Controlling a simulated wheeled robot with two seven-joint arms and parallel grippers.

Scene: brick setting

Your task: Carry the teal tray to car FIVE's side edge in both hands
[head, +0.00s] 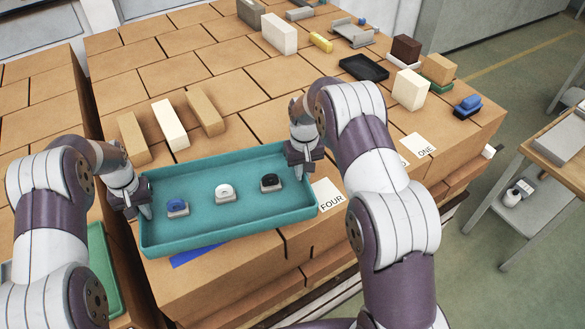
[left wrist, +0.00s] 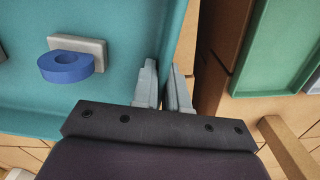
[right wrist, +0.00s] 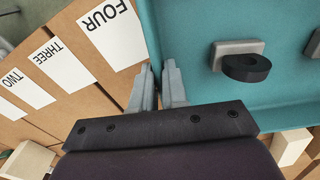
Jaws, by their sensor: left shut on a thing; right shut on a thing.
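The teal tray (head: 238,241) spans between my two grippers over the brick-topped surface, above its near edge. It holds a blue ring (head: 177,204), a white ring (head: 225,191) and a black ring (head: 270,180), each on a small grey block. My left gripper (head: 146,208) is shut on the tray's left wall; the fingers straddle the wall in the left wrist view (left wrist: 165,90). My right gripper (head: 299,172) is shut on the right wall, also in the right wrist view (right wrist: 160,90). A card reading FOUR (head: 329,194) lies just right of the tray. No card reading FIVE is legible.
Cards reading TWO (right wrist: 10,90), THREE (right wrist: 49,69) and ONE (head: 416,145) lie along the edge. A green tray (head: 103,265) lies at left, across a gap. A blue patch (head: 196,255) shows under the tray's front.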

